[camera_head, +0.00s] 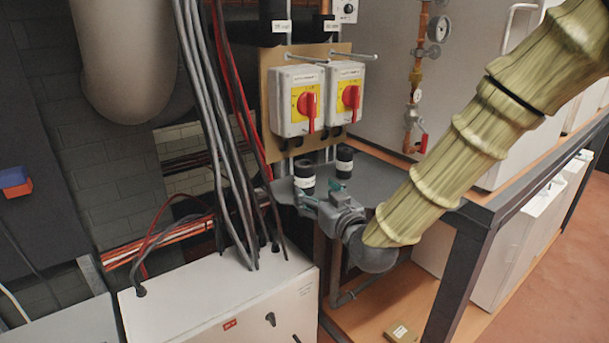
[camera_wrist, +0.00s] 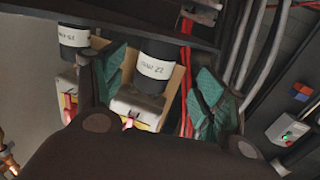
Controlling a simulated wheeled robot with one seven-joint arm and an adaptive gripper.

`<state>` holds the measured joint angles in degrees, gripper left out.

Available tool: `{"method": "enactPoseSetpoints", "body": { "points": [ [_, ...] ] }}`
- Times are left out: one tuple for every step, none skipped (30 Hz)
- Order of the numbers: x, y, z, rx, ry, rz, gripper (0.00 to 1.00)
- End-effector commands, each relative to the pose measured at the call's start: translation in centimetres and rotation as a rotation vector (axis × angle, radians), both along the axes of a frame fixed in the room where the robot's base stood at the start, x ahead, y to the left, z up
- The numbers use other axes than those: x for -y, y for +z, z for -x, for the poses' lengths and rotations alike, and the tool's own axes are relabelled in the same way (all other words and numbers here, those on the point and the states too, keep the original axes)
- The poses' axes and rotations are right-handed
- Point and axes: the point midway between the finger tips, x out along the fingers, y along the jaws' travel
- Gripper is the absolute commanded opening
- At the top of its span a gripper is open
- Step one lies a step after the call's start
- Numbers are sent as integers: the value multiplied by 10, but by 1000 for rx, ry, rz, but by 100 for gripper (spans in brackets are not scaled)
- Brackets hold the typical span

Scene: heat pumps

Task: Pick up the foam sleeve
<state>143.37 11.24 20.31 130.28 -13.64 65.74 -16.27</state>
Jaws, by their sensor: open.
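Two short black cylinders with white labels, which look like foam sleeves, stand upright on a dark grey shelf (camera_head: 375,172). The left sleeve (camera_head: 304,184) is nearer my gripper, and the right sleeve (camera_head: 344,165) is farther back. My gripper (camera_head: 322,194) is open, with teal finger pads, just in front of the left sleeve. In the wrist view, which is turned over, this sleeve (camera_wrist: 157,56) appears between the spread fingers of my gripper (camera_wrist: 160,78). The other sleeve (camera_wrist: 74,42) lies outside the fingers. Contact cannot be told.
Two red-and-yellow switch boxes (camera_head: 300,101) (camera_head: 346,92) hang behind the sleeves. Grey and red cables (camera_head: 208,120) run down at the left, into a white cabinet (camera_head: 225,300). A copper pipe with gauges (camera_head: 417,70) and a dark frame post (camera_head: 468,265) stand at the right.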

Motion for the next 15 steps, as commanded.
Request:
{"method": "enactPoseSetpoints", "body": {
  "points": [
    [-3,2,-7,0,-1,0,72],
    [-4,2,-10,0,-1,0,72],
    [-5,2,-14,0,-1,0,72],
    [-7,1,-17,0,-1,-1,72],
    [-8,1,-19,-1,-1,0,72],
    [-9,0,-21,-1,-1,0,72],
    [-9,0,-23,-1,-1,0,72],
    [-10,-1,-24,-1,-1,0,72],
    [-10,-1,-25,-1,-1,0,72],
    [-11,-1,-26,-1,-1,0,72],
    [-11,-1,-27,-1,-1,0,72],
    [-12,-1,-28,-1,-1,0,72],
    [-12,-1,-29,-1,-1,0,72],
    [-13,0,-31,-2,-1,0,72],
    [-14,0,-34,-2,-1,0,72]
  ]
}}
